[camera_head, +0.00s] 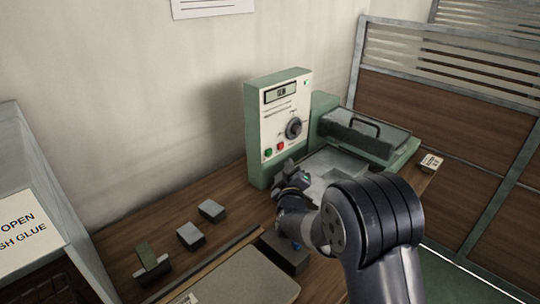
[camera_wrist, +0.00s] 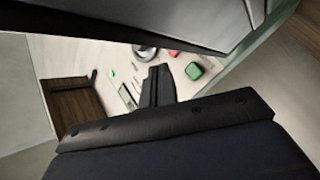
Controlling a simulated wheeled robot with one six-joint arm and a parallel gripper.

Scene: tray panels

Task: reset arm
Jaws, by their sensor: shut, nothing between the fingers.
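My arm reaches in from the lower right in the head view. My gripper (camera_head: 290,180) is in front of the green control box (camera_head: 276,135), over the near left part of the tray press; how far it is from either I cannot tell. It is shut and empty. In the wrist view, the dark fingers (camera_wrist: 157,80) show before a pale panel with a green button and a red one. My wrist and arm hide part of the tray area.
The control box has a display and knob. A handled lid (camera_head: 366,132) stands open behind the tray. Small grey blocks (camera_head: 212,210) lie on the wooden bench (camera_head: 190,262). A white box (camera_head: 431,162) sits right; a slatted partition (camera_head: 450,90) bounds that side. A bin (camera_head: 48,190) stands left.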

